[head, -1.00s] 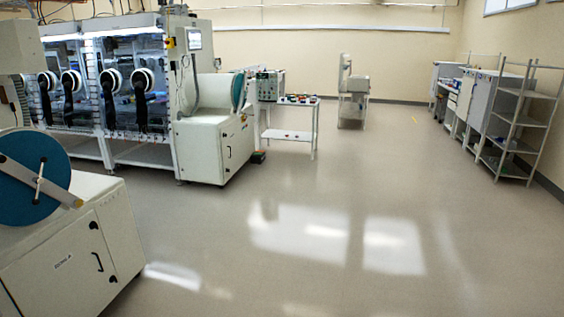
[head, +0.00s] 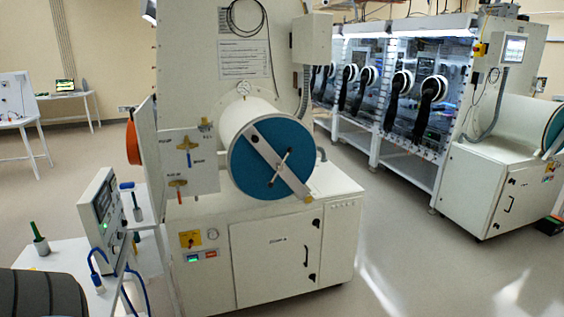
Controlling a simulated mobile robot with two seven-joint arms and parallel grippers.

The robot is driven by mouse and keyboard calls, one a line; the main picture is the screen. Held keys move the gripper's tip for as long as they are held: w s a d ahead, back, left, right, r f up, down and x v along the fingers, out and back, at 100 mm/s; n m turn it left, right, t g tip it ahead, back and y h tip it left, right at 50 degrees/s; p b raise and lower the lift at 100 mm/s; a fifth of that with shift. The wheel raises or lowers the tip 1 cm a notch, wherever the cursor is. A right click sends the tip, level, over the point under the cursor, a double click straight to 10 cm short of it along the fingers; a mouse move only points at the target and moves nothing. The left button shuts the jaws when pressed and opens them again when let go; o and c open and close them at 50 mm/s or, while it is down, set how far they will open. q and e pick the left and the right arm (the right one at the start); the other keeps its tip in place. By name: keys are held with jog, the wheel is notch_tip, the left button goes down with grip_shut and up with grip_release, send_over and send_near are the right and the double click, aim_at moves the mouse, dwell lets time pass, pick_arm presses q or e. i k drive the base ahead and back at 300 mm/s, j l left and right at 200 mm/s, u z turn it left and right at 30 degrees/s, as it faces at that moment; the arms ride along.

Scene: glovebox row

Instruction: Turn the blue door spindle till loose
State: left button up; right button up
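The blue round door (head: 250,172) closes the near end of a white cylinder on a white cabinet, in the middle of the head view. A pale clamp bar (head: 262,149) lies diagonally across it. The spindle (head: 279,169), with a thin pale cross handle and dark tips, sits at the bar's middle. I cannot tell how tight the spindle is. Neither of my grippers is in view.
A valve panel (head: 187,172) stands left of the door. A small instrument (head: 103,215) with blue hoses stands on a white cart at lower left. Glovebox windows with black gloves (head: 430,95) are at back right. Open floor lies right of the cabinet.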

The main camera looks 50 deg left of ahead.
aim_at(280, 167)
jog(key=i+j+u, duration=0.15)
jog(key=i, duration=0.25)
jog(key=i+j+u, duration=0.35)
jog(key=i, duration=0.45)
jog(key=i+j+z, duration=0.1)
jog(key=j, duration=0.25)
jog(key=i+j, duration=0.25)
jog(key=i+j+z, duration=0.15)
jog(key=j, duration=0.3)
